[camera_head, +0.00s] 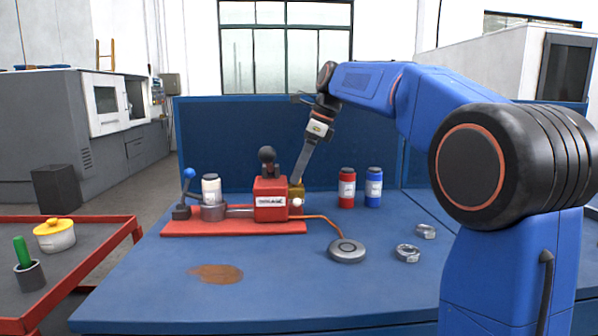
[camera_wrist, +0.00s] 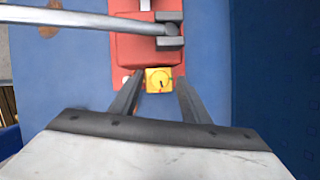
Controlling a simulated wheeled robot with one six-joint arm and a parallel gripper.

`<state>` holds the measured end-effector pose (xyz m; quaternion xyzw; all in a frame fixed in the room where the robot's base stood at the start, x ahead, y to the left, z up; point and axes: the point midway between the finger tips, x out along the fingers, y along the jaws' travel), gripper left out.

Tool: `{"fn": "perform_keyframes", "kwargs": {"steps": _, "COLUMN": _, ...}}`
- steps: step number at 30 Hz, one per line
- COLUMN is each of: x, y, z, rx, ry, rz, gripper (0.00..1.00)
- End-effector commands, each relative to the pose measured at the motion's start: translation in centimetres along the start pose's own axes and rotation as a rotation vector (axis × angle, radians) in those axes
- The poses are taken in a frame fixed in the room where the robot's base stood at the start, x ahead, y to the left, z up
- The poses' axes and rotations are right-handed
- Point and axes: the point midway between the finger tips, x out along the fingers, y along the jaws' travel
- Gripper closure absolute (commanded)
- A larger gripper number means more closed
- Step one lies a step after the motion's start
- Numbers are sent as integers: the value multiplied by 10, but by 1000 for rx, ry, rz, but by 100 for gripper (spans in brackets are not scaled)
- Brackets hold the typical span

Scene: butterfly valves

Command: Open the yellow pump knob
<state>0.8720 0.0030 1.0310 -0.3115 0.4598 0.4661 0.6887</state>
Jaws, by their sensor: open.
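The yellow pump knob (camera_wrist: 158,80) is on the far side of the red pump box (camera_head: 271,199). In the wrist view it shows as a small yellow square with a dark mark, against the red base. In the head view a yellow part (camera_head: 297,190) shows beside the box, partly hidden by my gripper. My gripper (camera_wrist: 160,82) is open, with its two fingers on either side of the knob. I cannot tell if the fingers touch it. The gripper (camera_head: 299,180) reaches down from above in the head view.
The pump sits on a red base plate (camera_head: 190,229) on the blue table (camera_head: 300,290). A grey metal lever (camera_wrist: 80,18) crosses the wrist view above the knob. A red bottle (camera_head: 346,190), a blue bottle (camera_head: 374,190) and a round grey disc (camera_head: 347,251) stand to the right.

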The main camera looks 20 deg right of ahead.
Motion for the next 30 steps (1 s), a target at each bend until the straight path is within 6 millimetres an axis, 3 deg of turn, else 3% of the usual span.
{"fn": "perform_keyframes", "kwargs": {"steps": 9, "x": 3, "y": 0, "z": 0, "rx": 0, "ry": 0, "rz": 0, "gripper": 58}}
{"fn": "perform_keyframes", "kwargs": {"steps": 15, "x": 3, "y": 0, "z": 0, "rx": 0, "ry": 0, "rz": 0, "gripper": 99}}
{"fn": "perform_keyframes", "kwargs": {"steps": 22, "x": 2, "y": -1, "z": 0, "rx": -40, "ry": 2, "rz": 18, "gripper": 99}}
{"fn": "perform_keyframes", "kwargs": {"steps": 30, "x": 3, "y": -4, "z": 0, "rx": -254, "ry": 1, "rz": 107, "gripper": 99}}
